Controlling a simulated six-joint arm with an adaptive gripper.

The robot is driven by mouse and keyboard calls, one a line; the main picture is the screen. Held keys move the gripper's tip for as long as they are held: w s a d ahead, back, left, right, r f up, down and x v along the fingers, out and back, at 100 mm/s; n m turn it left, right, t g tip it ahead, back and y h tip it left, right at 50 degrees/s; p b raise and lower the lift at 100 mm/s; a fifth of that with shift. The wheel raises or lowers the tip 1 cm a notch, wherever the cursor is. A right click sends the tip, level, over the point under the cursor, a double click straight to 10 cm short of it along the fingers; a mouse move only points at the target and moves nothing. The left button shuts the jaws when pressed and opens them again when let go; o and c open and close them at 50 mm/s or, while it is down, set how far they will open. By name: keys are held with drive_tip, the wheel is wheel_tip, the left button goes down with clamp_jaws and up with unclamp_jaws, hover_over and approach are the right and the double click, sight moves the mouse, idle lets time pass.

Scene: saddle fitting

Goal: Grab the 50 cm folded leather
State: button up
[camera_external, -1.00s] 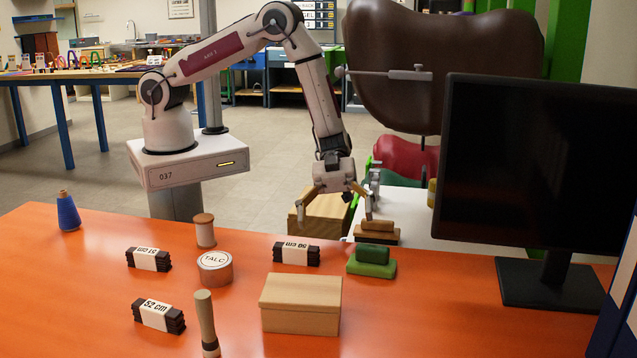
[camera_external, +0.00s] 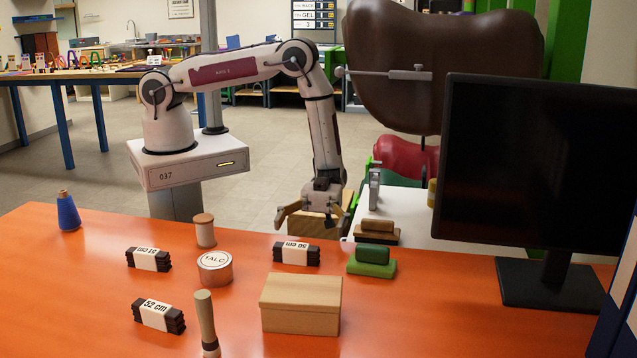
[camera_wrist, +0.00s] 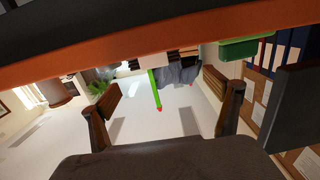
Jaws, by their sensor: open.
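The 50 cm folded leather (camera_external: 296,252) is a dark folded bundle with a white label band. It lies on the orange table near its far edge, left of the green block. My gripper (camera_external: 309,224) is open and empty, pointing down just beyond that edge, behind the bundle in the external view. In the wrist view its two fingers stand wide apart (camera_wrist: 165,105), with nothing between them. Two similar bundles lie to the left: one marked 51 cm (camera_external: 148,259) and one marked 52 cm (camera_external: 158,315).
Around the bundle are a talc tin (camera_external: 215,267), a thread spool (camera_external: 204,230), a wooden box (camera_external: 300,305) and a green block (camera_external: 372,262). A wooden-handled tool (camera_external: 206,322) stands in front. A monitor (camera_external: 540,165) blocks the right side. A blue cone (camera_external: 68,212) stands far left.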

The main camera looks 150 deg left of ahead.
sight(298, 244)
drive_tip(key=shift+x, duration=1.3)
drive_tip(key=shift+d+f, duration=0.1)
drive_tip(key=shift+d, duration=0.05)
drive_tip(key=w+d, duration=0.1)
drive_tip(key=w+d+f, duration=0.1)
drive_tip(key=d, duration=0.1)
drive_tip(key=shift+w+d, duration=0.1)
drive_tip(key=shift+d, duration=0.05)
drive_tip(key=shift+w+d, duration=0.35)
drive_tip(key=shift+w, duration=0.1)
drive_tip(key=c, duration=1.3)
